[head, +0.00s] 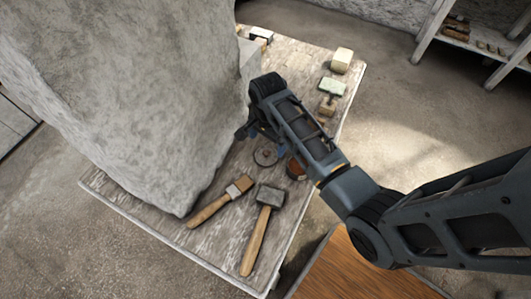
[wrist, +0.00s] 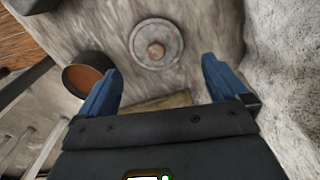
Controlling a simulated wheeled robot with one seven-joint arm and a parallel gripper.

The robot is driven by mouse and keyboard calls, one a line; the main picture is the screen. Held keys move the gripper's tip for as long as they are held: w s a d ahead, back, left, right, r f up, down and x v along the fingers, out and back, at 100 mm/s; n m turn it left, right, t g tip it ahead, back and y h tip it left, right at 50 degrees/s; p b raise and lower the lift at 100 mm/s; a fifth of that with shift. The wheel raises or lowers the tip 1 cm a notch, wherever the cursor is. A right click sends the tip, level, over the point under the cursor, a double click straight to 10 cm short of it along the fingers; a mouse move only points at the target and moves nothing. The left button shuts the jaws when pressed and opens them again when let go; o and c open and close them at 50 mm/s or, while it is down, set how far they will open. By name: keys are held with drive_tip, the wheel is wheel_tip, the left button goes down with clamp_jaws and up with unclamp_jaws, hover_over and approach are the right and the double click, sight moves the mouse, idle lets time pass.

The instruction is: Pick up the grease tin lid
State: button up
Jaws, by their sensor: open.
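The grease tin lid (wrist: 156,45) is a round grey disc with a small brownish knob. It lies flat on the worn wooden table (head: 110,193), and it also shows in the head view (head: 265,156) just below my gripper's end of the arm. In the wrist view, my gripper (wrist: 160,72) has its two blue fingers wide apart, with the lid beyond the tips and roughly between their lines. The gripper is empty and not touching the lid. An open round tin (wrist: 85,76) with orange-brown contents stands left of the lid; the head view shows it partly behind my arm (head: 296,168).
A large rough plaster block (head: 130,90) stands close on the left. A brush (head: 222,200) and a mallet (head: 262,228) lie at the table's front. A pale block (head: 341,60) and a green-topped brush (head: 332,88) sit at the far right.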

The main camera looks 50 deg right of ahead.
sight(267, 151)
drive_tip(key=f, duration=0.5)
drive_tip(key=shift+s+a, duration=0.2)
drive_tip(key=c, duration=0.9)
